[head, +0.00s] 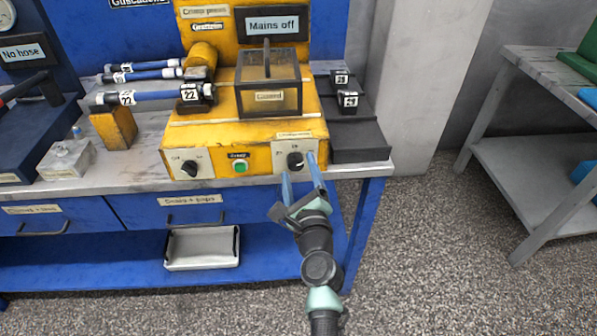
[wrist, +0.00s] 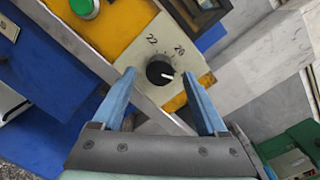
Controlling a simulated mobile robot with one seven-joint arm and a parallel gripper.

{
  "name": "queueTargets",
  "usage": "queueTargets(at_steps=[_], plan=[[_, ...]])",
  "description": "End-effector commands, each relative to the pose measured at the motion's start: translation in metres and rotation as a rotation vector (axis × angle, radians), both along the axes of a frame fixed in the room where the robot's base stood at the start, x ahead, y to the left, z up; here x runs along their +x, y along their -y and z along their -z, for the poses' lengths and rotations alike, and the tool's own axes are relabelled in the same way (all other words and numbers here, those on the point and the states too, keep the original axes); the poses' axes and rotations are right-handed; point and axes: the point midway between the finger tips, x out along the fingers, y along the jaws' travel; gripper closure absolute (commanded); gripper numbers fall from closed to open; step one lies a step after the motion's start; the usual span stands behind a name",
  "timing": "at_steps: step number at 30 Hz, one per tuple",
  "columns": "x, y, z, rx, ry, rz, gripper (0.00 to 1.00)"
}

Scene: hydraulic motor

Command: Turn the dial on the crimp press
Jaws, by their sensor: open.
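The yellow crimp press (head: 205,130) stands on the blue bench. Its black dial (head: 295,160) sits on a pale plate at the right of the front panel. In the wrist view the dial (wrist: 160,70) shows a white pointer line aimed right and slightly down, with the marks 22 and 26 or similar above it. My gripper (head: 303,168) is open, its two blue fingers pointing at the panel. In the wrist view the fingertips (wrist: 158,76) lie to either side of the dial, with visible gaps. I cannot tell how far in front of it they are.
A second black knob (head: 189,168) and a green button (head: 239,168) are on the same panel. A clear guard box (head: 268,85) and a "Mains off" sign (head: 270,25) are above. Hoses (head: 150,95) lie left, and dark die blocks (head: 347,99) stand right.

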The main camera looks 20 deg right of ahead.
Motion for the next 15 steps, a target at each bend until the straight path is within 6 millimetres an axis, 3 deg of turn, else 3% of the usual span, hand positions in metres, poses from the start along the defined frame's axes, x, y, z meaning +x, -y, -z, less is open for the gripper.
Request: queueTargets(at_steps=[12, 15], plan=[[0.0068, 0.0015, -0.0003, -0.001, 0.000, 0.000, 0.24], [0.0067, 0.0014, -0.0003, -0.001, 0.000, 0.000, 0.42]])
